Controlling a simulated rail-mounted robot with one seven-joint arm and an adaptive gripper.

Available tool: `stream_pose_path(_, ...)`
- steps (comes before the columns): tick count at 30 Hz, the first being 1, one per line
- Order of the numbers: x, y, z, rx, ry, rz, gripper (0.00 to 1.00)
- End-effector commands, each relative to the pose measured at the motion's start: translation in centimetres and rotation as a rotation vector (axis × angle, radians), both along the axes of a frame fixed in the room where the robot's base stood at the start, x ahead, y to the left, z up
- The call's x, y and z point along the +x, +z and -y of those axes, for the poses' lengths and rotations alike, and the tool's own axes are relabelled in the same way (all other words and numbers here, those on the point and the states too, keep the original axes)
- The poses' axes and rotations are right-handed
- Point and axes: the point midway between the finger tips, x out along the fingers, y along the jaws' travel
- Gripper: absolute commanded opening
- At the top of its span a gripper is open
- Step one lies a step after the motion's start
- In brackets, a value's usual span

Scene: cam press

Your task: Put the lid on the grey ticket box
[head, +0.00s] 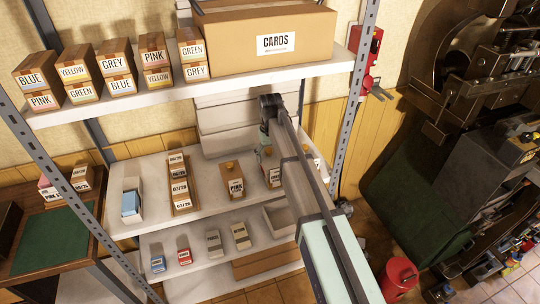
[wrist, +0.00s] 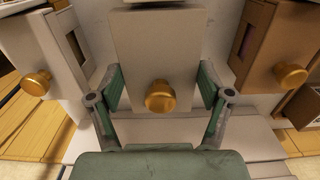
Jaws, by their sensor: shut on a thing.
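In the wrist view my gripper (wrist: 160,78) has a green-padded finger on each side of a pale grey piece (wrist: 155,45) with a brass knob (wrist: 160,96). The fingers are shut on its sides. It looks like the grey lid; I cannot tell whether it touches a box beneath.
In the wrist view, a pale knobbed box (wrist: 45,50) stands close left and a brown one (wrist: 258,45) close right. In the head view, the PINK box (head: 232,182) stands left of my arm. The upper shelf (head: 130,108) overhangs; a shelf post (head: 345,115) is at right.

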Motion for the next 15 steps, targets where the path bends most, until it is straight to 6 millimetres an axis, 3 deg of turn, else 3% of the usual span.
stream_pose_path(15, 0.00, -0.56, 0.00, 0.000, 0.000, 0.000, 0.46)
